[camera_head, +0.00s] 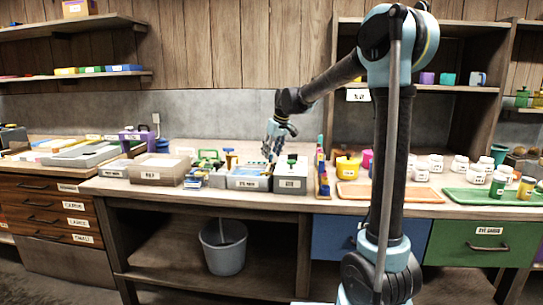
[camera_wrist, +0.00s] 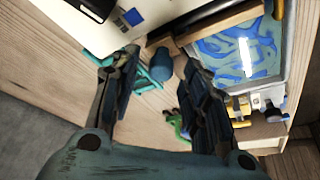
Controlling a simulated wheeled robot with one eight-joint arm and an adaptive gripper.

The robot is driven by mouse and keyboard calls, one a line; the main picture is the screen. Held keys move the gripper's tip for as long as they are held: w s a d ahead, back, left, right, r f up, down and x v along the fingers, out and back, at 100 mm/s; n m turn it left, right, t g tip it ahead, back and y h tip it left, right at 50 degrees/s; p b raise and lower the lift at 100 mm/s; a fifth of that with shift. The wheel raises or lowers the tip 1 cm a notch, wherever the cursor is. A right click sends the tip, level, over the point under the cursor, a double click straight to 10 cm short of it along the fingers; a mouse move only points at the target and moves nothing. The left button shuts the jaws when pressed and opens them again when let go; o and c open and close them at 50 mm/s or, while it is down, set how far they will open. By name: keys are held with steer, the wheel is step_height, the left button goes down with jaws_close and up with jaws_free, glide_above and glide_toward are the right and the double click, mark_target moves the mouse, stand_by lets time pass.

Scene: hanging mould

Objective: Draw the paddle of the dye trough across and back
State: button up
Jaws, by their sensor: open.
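A grey trough (camera_head: 249,183) with a small front label stands near the bench's front edge; I cannot read the label surely. In the wrist view a tray of swirled blue liquid (camera_wrist: 238,48) is at the upper right. I cannot clearly pick out the paddle. A yellow-handled piece (camera_wrist: 240,107) lies by that tray's edge; a yellow upright piece (camera_head: 230,157) stands behind the trough's left in the head view. My gripper (camera_head: 270,153) points down above the trough area. In the wrist view its fingers (camera_wrist: 156,62) are spread, with a blue cylinder (camera_wrist: 161,64) beyond them.
A grey box (camera_head: 291,184) with a green-topped piece (camera_head: 292,159) stands right of the trough. A pale box (camera_head: 160,171) stands to the left. Yellow pot (camera_head: 347,168) and trays crowd the right; a bucket (camera_head: 224,249) is below.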

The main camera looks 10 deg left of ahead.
steer(key=shift+w+a+f, duration=0.15)
steer(key=shift+a+f, duration=0.05)
steer(key=shift+f, duration=0.5)
steer(key=shift+c, duration=0.4)
jaws_close()
